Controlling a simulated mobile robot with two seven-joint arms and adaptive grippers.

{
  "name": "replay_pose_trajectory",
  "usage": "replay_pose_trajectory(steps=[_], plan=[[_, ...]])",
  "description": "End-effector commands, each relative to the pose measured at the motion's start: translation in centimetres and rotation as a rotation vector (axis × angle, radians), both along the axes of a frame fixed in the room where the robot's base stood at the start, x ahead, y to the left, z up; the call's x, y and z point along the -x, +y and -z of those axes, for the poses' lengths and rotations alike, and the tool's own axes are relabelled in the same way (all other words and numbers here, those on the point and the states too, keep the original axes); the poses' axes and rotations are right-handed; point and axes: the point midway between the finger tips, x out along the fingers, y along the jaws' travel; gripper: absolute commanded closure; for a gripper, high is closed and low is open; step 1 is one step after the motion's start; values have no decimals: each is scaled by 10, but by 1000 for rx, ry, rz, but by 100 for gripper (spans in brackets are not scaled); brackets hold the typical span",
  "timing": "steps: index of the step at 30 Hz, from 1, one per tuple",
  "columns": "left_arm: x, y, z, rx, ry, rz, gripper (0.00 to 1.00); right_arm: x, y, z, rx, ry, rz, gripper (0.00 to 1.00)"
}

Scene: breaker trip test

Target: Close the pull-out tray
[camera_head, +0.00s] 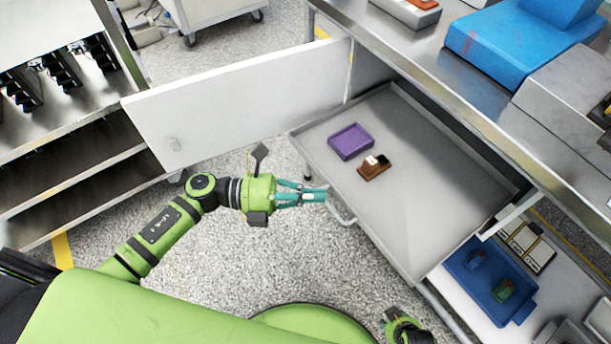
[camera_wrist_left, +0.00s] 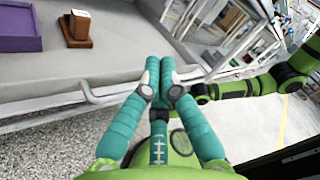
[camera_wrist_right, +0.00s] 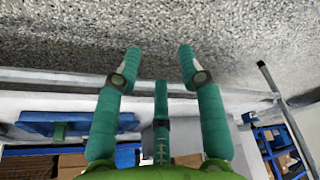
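The pull-out tray (camera_head: 440,185) is grey and stands drawn out from under the metal bench. Its handle (camera_head: 345,215) is a bar on the front edge and also shows in the left wrist view (camera_wrist_left: 100,97). My left gripper (camera_head: 322,195) is at the handle's far end, fingertips close together. Its fingers (camera_wrist_left: 160,65) overlap the bar in the left wrist view, and I cannot tell if the bar lies between them. My right gripper (camera_wrist_right: 158,55) is open and empty; only part of it shows at the bottom of the head view.
A purple tray (camera_head: 351,141) and a brown block (camera_head: 375,167) lie in the pull-out tray. A white panel (camera_head: 240,105) stands open beyond it. A blue bin (camera_head: 490,280) sits on a lower shelf at right. Speckled floor is clear before the tray.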

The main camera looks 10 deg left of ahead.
Motion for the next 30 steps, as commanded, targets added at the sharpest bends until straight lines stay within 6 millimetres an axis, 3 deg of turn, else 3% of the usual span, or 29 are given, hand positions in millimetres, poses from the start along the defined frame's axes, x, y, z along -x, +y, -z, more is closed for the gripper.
replay_pose_trajectory(steps=[1,6,9,12,17,30], plan=[[3,18,16,62,110,-108,100,1,1,2,0,9,2,60],[5,84,50,219,388,-425,100,5,2,-3,2,40,8,60],[10,113,65,266,484,-541,100,7,2,-5,3,52,10,60],[13,127,72,291,532,-600,100,8,2,-6,4,58,11,60],[4,124,73,299,541,-616,100,8,2,-6,4,61,11,60],[-62,63,72,299,539,-610,100,9,2,-6,5,64,11,60]])
